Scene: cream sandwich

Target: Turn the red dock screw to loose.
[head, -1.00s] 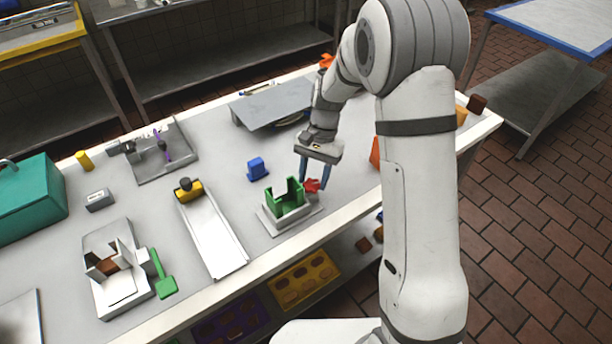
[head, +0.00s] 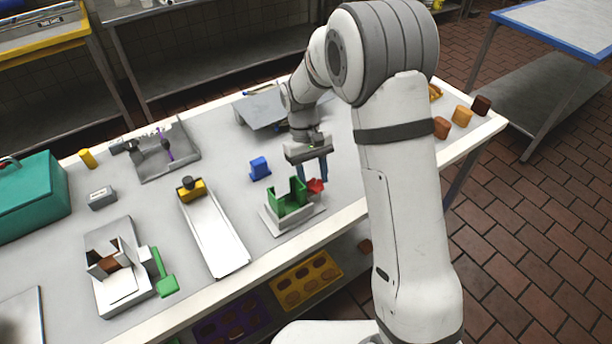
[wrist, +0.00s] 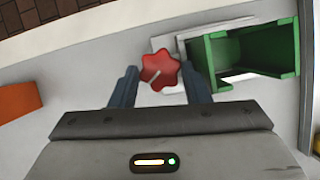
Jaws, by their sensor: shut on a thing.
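The red dock screw (head: 316,186) is a lobed knob at the right side of the green dock (head: 290,205). In the wrist view the red screw (wrist: 160,72) faces me, with a pale slanted mark on it. My gripper (head: 313,178) points down at the screw. In the wrist view its two blue fingers (wrist: 161,82) stand on either side of the knob, shut on it. The green dock (wrist: 285,50) is a hollow box to the right of the screw there.
A blue block (head: 260,168) stands behind the dock. A white chute with a yellow part (head: 215,235) lies left of it. A grey sloped plate (head: 262,108) is behind my arm. An orange block (wrist: 18,101) shows at the left of the wrist view.

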